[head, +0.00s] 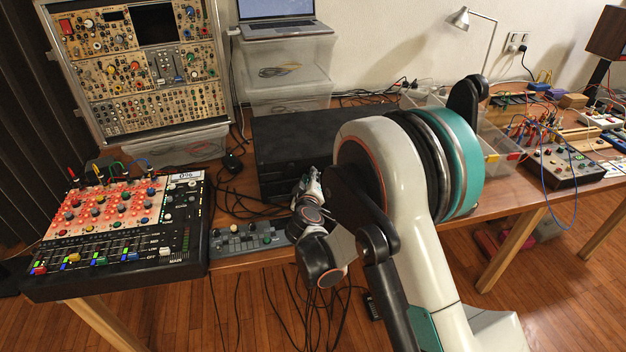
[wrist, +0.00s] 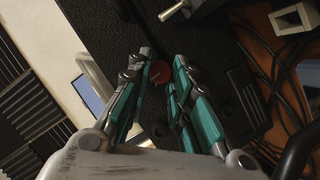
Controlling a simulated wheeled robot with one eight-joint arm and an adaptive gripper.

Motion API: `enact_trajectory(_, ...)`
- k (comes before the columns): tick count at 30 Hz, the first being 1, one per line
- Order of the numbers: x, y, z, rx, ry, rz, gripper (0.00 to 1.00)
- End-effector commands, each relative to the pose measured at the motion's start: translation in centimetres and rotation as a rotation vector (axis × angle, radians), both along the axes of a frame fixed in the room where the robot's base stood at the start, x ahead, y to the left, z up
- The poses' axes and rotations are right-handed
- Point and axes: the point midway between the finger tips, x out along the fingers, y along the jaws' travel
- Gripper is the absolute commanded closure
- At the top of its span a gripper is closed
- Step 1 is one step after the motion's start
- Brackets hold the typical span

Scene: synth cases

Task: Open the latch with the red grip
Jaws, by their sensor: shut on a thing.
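A black case (head: 283,132) stands on the wooden table in the middle of the head view. In the wrist view its dark surface (wrist: 212,45) fills the centre. The red grip (wrist: 159,74) of the latch shows as a small round red patch between my fingers in the wrist view. My gripper (wrist: 163,62) is shut on the red grip, one finger on each side. In the head view my gripper (head: 308,183) is at the front of the case. The latch is hidden there, and how far it is turned cannot be told.
A red-topped mixer (head: 105,210) stands at the left front, with a small grey control box (head: 243,240) beside it. A modular synth case (head: 140,75) stands behind. Loose black cables lie left of the black case. Clear bins (head: 283,85) with a laptop on top stand behind.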

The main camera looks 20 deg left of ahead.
Motion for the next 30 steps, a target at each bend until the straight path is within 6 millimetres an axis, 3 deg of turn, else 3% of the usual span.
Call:
enact_trajectory(15,-0.15,0.16,-0.55,-0.389,-0.238,-0.001,1.00)
enact_trajectory(30,-0.14,0.14,-0.73,-0.565,-0.345,-0.001,1.00)
